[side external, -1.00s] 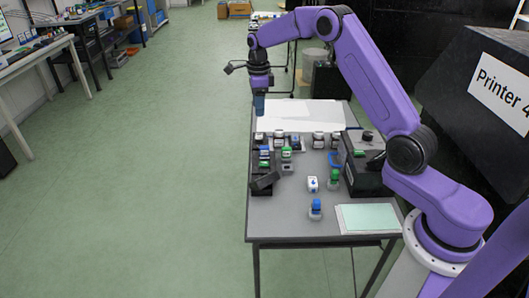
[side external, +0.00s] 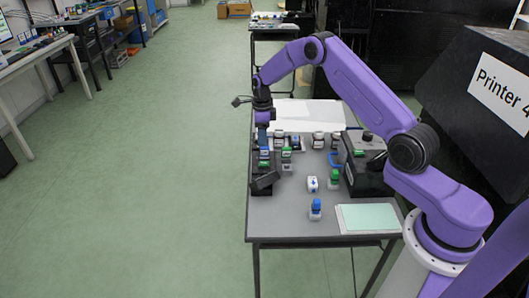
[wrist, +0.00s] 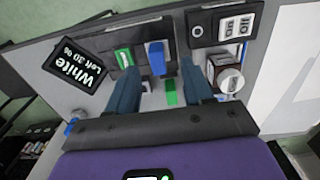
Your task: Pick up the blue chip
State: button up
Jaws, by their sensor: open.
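The blue chip (wrist: 157,57) sits in a dark holder in the wrist view, beside a green chip (wrist: 124,58). My gripper (wrist: 159,64) is open, and its two blue fingers show on either side of the blue chip in that view, with nothing held. In the side view my gripper (side external: 262,138) points down over the back of the dark holder row on the left of the table. The fingers partly hide that end of the row there. I cannot tell the exact height gap between fingertips and chip.
A black "White" label (wrist: 75,65) stands beside the chips. Another green piece (wrist: 171,92) lies close to the fingers.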

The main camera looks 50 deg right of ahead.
aim_at(264, 152)
jog(key=shift+s+d+f, duration=0.1)
jog(key=shift+s+f, duration=0.1)
jog(key=shift+f, duration=1.15)
jog(key=shift+s+f, duration=0.2)
jog(key=shift+f, duration=1.15)
grip_shut()
